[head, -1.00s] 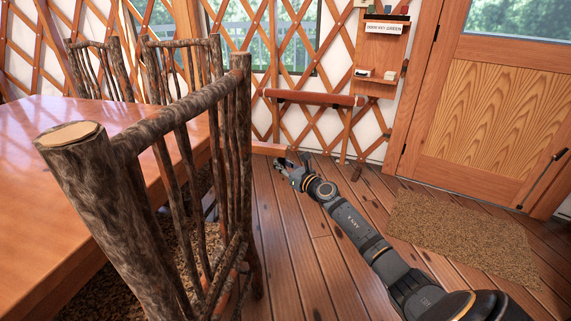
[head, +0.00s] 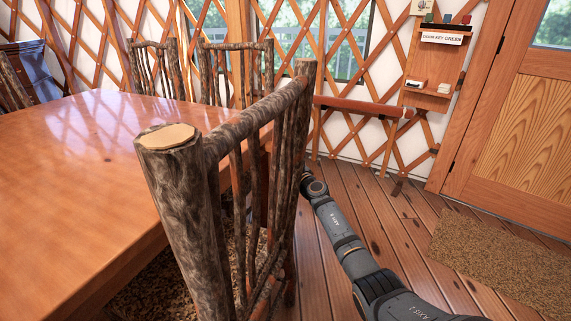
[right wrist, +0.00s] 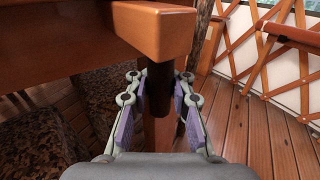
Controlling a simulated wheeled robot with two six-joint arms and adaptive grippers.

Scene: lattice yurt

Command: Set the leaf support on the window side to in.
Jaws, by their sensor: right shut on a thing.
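In the right wrist view, an orange-brown wooden bar (right wrist: 150,32) with a square end juts out from the left; it looks to be the leaf support. A dark round peg (right wrist: 158,92) hangs below its end. My right gripper (right wrist: 160,88) has its purple-padded fingers on both sides of this peg and is shut on it. In the head view, my right arm reaches in from the bottom right, and its gripper is hidden behind the log chair. The glossy table (head: 75,175) fills the left of the head view. My left gripper is not in view.
A log-framed chair (head: 165,142) stands close in front, between table and arm. More chairs (head: 155,44) stand at the table's far side. A wall shelf (head: 428,92), a wooden door (head: 530,130) and a mat (head: 500,262) are at right. Open floor lies between.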

